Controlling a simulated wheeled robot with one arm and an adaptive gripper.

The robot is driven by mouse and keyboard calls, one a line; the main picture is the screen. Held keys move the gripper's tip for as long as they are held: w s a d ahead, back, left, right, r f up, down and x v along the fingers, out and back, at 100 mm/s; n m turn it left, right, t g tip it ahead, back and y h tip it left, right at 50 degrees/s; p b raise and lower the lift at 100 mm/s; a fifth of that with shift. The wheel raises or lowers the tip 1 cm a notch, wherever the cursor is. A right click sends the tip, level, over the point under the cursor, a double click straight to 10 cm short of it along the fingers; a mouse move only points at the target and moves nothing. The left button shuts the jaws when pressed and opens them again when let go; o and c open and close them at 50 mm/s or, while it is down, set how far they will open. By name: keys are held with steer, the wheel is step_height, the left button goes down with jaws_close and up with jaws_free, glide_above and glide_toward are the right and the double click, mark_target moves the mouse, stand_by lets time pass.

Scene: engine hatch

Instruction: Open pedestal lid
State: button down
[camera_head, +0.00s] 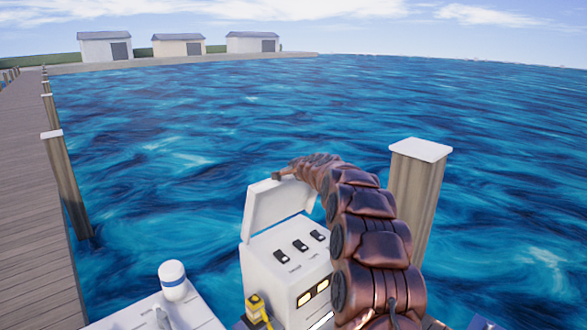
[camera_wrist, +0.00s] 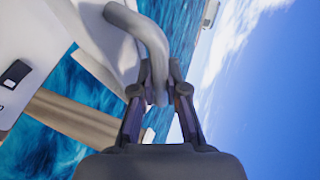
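The white pedestal (camera_head: 285,268) stands at the bottom centre of the head view, with several dark switches on its sloped top. Its white lid (camera_head: 276,207) is raised and stands steeply tilted above the switches. In the wrist view, the grey curved lid handle (camera_wrist: 150,38) runs down between the two fingers of my gripper (camera_wrist: 162,72). The fingers lean in toward it from both sides and appear closed on it. In the head view my gripper (camera_head: 284,174) is small, at the lid's top edge, and its fingers are partly hidden by my arm.
A wooden post (camera_head: 416,190) with a white cap stands right of my arm. A yellow fitting (camera_head: 256,308) is at the pedestal's lower left. A wooden pier (camera_head: 30,190) runs along the left; water surrounds the rest.

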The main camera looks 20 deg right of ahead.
steer(key=c, duration=1.4)
jaws_free()
steer(key=shift+a, duration=0.15)
steer(key=shift+o, duration=1.1)
steer(key=shift+s, duration=0.15)
steer(key=v, duration=1.1)
steer(key=shift+s, duration=0.4)
steer(key=shift+r, duration=0.1)
